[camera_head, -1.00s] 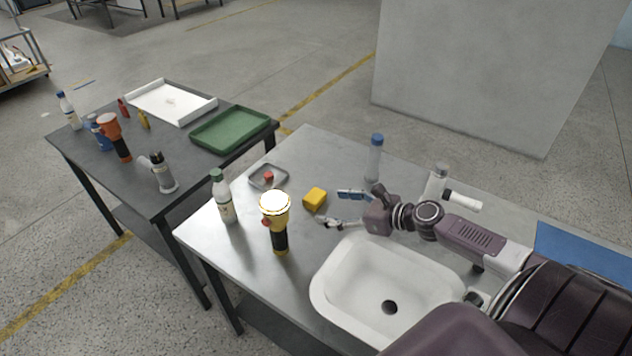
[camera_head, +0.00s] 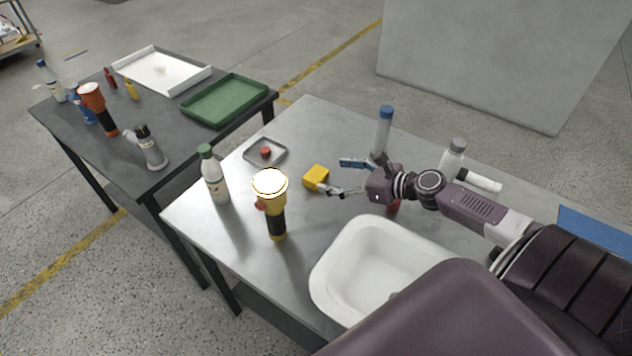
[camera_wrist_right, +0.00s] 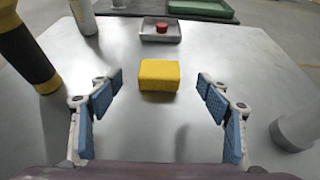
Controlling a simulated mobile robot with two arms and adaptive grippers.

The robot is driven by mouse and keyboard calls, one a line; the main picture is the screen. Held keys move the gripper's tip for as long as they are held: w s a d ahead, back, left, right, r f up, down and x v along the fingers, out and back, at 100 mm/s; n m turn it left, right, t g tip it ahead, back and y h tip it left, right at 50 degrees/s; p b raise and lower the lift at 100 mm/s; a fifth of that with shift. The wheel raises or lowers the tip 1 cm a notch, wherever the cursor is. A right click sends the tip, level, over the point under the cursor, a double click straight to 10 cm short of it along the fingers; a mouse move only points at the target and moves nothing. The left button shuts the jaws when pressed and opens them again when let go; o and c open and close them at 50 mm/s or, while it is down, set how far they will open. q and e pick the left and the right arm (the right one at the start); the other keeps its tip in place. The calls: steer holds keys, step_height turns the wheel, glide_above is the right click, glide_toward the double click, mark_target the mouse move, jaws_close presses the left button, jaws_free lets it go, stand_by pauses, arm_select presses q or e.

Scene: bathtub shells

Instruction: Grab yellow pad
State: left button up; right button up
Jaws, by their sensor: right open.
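The yellow pad (camera_head: 316,177) lies on the grey metal table, left of my right gripper. My right gripper (camera_head: 341,177) is open and empty, its fingers pointing at the pad. In the right wrist view the yellow pad (camera_wrist_right: 159,75) sits ahead of and between the two spread blue fingertips (camera_wrist_right: 161,100), touching neither. My left gripper is not in view.
A yellow-black flashlight (camera_head: 271,205) and a green-capped bottle (camera_head: 214,176) stand left of the pad. A small grey tray (camera_head: 279,158) holding a red item lies behind it. A blue-capped bottle (camera_head: 382,132) stands behind my gripper. A white basin (camera_head: 340,262) is in front.

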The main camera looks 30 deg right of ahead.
mark_target(317, 173)
steer(key=shift+w+f, duration=0.3)
steer(key=shift+f, duration=0.3)
steer(key=shift+w+a+f, duration=0.15)
steer(key=shift+w+a, duration=0.15)
steer(key=shift+w, duration=0.25)
steer(key=shift+p+x, duration=0.3)
steer(key=shift+x, duration=2.7)
steer(key=shift+a, duration=0.15)
steer(key=shift+s, duration=0.1)
steer(key=c, duration=1)
steer(key=shift+c, duration=0.2)
